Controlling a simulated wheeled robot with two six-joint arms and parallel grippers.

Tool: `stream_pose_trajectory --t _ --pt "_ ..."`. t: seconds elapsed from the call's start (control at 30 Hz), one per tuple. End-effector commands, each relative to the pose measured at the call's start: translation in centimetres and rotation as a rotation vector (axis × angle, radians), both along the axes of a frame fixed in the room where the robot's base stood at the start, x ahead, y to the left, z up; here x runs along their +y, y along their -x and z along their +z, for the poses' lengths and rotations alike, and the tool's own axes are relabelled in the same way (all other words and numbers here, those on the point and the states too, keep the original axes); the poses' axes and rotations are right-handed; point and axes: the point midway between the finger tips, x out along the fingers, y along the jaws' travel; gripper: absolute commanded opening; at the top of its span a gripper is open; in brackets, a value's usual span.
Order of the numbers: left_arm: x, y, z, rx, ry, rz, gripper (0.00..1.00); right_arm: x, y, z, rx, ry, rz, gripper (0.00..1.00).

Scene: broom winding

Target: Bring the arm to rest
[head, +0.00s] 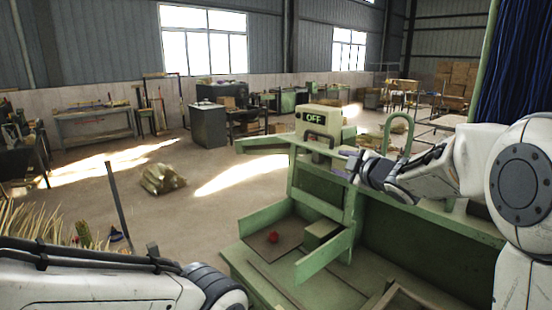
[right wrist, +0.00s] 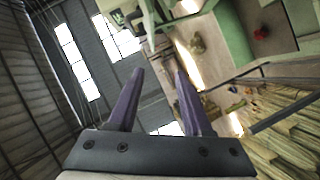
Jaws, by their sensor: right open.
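My right arm reaches in from the right in the head view. Its gripper (head: 350,165) is beside the green machine (head: 345,215), near the box with the "OFF" sign (head: 314,118). I cannot tell whether it touches the machine there. In the right wrist view the two purple fingers of the right gripper (right wrist: 160,72) stand apart with nothing between them. My left arm crosses the lower left of the head view; its gripper is out of the picture.
A red object (head: 273,237) lies on the machine's low platform. Straw bundles (head: 35,225) are at the lower left, and a sack-like bundle (head: 162,179) lies on the open floor. Blue strands (head: 520,60) hang at the upper right. A grey cabinet (head: 208,125) stands farther back.

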Motion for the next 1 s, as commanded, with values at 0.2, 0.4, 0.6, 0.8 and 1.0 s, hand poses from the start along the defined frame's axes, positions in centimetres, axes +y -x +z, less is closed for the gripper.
stream_pose_trajectory --t 0.2,0.4,0.6,0.8,1.0 --pt "0.0 0.0 -1.0 -0.001 0.001 0.000 0.50 3.0 2.5 -3.0 0.132 -0.090 -0.082 0.50" --pt "0.0 0.0 -2.0 -0.001 0.001 0.001 0.50 6.3 7.3 -7.8 0.340 -0.192 -0.189 0.50" --pt "0.0 0.0 -3.5 -0.001 0.001 0.001 0.50 10.2 16.9 -15.0 0.665 -0.271 -0.316 0.50" --pt "0.0 0.0 -4.8 -0.001 0.001 0.002 0.50 12.5 30.1 -21.8 1.049 -0.279 -0.447 0.50" --pt "0.0 0.0 -5.6 -0.001 0.001 0.002 0.50 12.7 39.9 -24.8 1.312 -0.224 -0.534 0.50"
